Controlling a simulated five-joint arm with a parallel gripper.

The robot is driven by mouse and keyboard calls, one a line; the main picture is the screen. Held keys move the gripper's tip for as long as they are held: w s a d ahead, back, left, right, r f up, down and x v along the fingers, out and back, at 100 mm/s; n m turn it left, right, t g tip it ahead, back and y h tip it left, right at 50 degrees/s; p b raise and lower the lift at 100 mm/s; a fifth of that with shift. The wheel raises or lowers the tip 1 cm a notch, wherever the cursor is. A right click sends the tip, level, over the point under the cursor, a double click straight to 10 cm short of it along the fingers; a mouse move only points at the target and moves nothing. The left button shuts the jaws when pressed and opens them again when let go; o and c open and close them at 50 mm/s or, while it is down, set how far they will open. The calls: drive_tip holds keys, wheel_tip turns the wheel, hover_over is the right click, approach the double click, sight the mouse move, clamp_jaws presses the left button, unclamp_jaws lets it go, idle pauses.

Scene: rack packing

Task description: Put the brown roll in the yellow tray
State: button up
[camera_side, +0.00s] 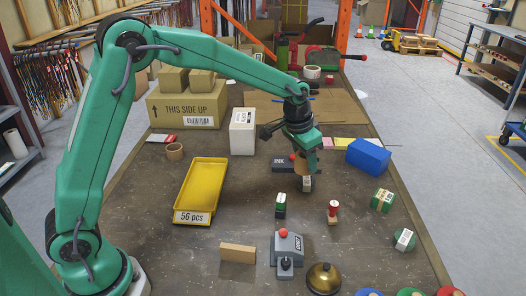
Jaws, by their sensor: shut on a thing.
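The yellow tray (203,185) lies on the table left of centre, empty, with a "56 pcs" label on its front edge. My gripper (303,166) is right of the tray, pointing down and shut on a small brown thing (300,168) that looks like the brown roll, partly hidden by the fingers. It is above or just behind a small dark box with a white label (307,184); the gap is hard to tell. Another tan roll (175,151) lies on the table behind the tray, left.
A white box (243,131) stands between tray and gripper, farther back. A dark INK box (283,165) is beside the gripper, and a blue box (368,156) to its right. A green-black stamp (281,205), red stamp (332,212) and grey device (287,248) stand in front.

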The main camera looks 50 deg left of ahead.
drive_tip(key=s+a+n, duration=0.4)
drive_tip(key=s+a, duration=0.4)
drive_tip(key=s, duration=0.1)
drive_tip(key=n+y, duration=0.2)
drive_tip(key=n, duration=0.2)
approach(204, 188)
drive_tip(key=shift+w+a+f, duration=0.5)
drive_tip(key=shift+w+f, duration=0.1)
drive_tip(key=shift+w, duration=0.25)
drive_tip(key=shift+f, duration=0.1)
drive_tip(key=shift+f, duration=1.9)
drive_tip(key=shift+f, duration=0.15)
drive_tip(key=o, duration=1)
